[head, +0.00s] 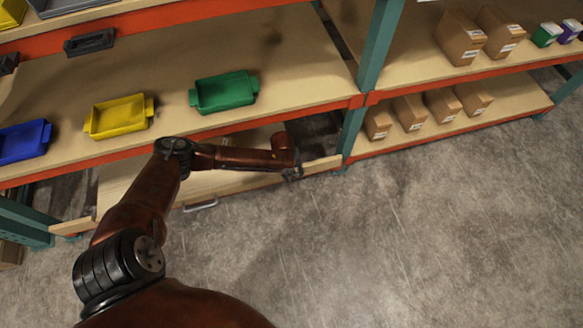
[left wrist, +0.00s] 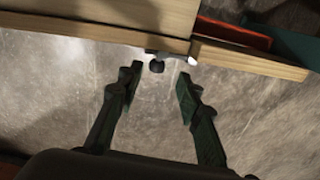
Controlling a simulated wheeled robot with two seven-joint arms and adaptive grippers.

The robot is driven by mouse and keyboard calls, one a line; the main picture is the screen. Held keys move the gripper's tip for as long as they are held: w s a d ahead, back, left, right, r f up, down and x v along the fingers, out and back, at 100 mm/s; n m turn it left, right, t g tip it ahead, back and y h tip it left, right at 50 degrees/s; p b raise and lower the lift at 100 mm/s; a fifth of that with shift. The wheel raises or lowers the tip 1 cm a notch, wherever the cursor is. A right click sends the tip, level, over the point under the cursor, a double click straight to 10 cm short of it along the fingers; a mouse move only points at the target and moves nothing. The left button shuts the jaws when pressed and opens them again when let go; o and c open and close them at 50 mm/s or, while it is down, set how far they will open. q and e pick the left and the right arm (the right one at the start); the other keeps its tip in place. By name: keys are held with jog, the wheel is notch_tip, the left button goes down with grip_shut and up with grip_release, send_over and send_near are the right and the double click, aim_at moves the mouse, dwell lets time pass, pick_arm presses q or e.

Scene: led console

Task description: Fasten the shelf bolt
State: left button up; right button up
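In the left wrist view a small dark round-headed piece (left wrist: 157,66), which looks like the shelf bolt, sticks out below a wooden board edge beside a bright metal bit. My left gripper (left wrist: 158,86) is open and empty, with its two fingers apart. The bolt lies in the gap ahead, near the fingertips, and I see no contact. In the head view my left gripper (head: 292,173) is small and dark, at the right end of the low wooden drawer or board (head: 240,182). I cannot make out the bolt there. My right gripper is not in view.
Orange-edged shelves hold a green bin (head: 224,92), a yellow bin (head: 119,116) and a blue bin (head: 24,141). A teal post (head: 378,45) stands right of my gripper. The concrete floor (head: 430,220) in front is clear.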

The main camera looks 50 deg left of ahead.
pick_arm(q)
notch_tip(320, 180, up, 9)
jog(key=s, duration=0.1)
jog(key=shift+s+a, duration=0.15)
jog(key=shift+a, duration=0.15)
jog(key=shift+f, duration=0.15)
